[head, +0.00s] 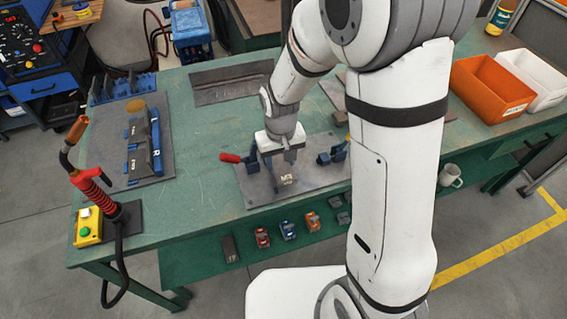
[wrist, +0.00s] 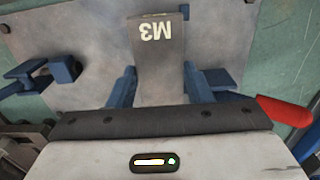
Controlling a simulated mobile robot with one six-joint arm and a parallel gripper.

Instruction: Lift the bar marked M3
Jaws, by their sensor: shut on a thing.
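The bar marked M3 (head: 286,180) is a grey block with pale lettering, over the grey fixture plate (head: 322,190) on the green bench. In the wrist view the bar (wrist: 157,48) points away from the gripper, its lettering upside down. My gripper (head: 281,164) reaches down over the bar and is shut on it. In the wrist view blue parts flank the bar at the gripper (wrist: 158,85). The bar's near end is hidden under the gripper body. I cannot tell whether the bar touches the plate.
A red-handled clamp (head: 231,158) is close left of the gripper; its handle (wrist: 285,110) shows right in the wrist view. A blue clamp (head: 333,154) stands to the right. Another fixture plate (head: 113,173) lies left. Orange (head: 480,92) and white bins are at right.

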